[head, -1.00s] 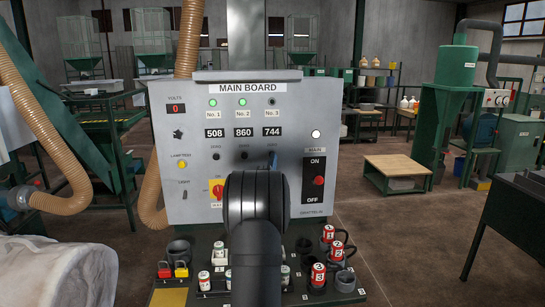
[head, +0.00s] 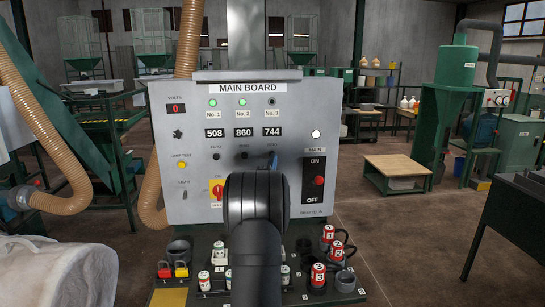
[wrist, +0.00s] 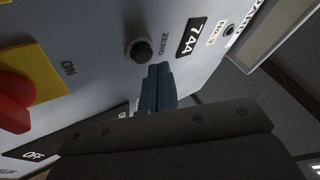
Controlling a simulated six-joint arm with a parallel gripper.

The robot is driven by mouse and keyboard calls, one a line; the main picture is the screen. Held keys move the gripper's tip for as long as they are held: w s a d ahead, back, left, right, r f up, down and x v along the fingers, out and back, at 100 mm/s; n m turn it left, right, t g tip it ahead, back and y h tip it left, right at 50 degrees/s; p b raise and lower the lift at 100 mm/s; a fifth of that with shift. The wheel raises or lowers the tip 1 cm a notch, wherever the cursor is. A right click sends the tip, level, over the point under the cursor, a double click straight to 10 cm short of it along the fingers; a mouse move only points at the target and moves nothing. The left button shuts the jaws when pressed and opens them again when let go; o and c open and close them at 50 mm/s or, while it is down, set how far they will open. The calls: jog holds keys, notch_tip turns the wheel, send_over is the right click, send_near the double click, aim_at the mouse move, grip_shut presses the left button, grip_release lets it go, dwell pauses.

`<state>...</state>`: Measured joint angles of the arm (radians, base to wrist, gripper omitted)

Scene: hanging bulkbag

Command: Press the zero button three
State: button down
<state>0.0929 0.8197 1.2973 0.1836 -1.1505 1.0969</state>
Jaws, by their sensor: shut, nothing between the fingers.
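The grey main board (head: 180,140) stands upright in front of me. Zero button three is a black round button (wrist: 138,52) beside its ZERO label and the 744 display (wrist: 190,38) in the wrist view. In the head view the 744 display (head: 272,132) shows above my gripper (head: 273,160), which hides that button. My gripper's blue fingers (wrist: 158,72) are shut and empty, with the tips close to the button. Whether they touch it, I cannot tell. Zero buttons one (head: 215,156) and two (head: 244,155) sit to the left.
A red rotary switch on a yellow plate (head: 217,189) lies left of my arm. The black MAIN switch panel (head: 314,180) is close on the right. Padlocks (head: 173,269) and red-labelled cylinders (head: 318,274) stand on the green shelf below the board.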

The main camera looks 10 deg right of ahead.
jog(key=shift+w, duration=0.15)
jog(key=shift+w, duration=0.25)
jog(key=shift+w, duration=0.45)
dwell(0.5)
jog(key=shift+s, duration=0.85)
jog(key=shift+s, duration=2.55)
jog(key=shift+w, duration=0.1)
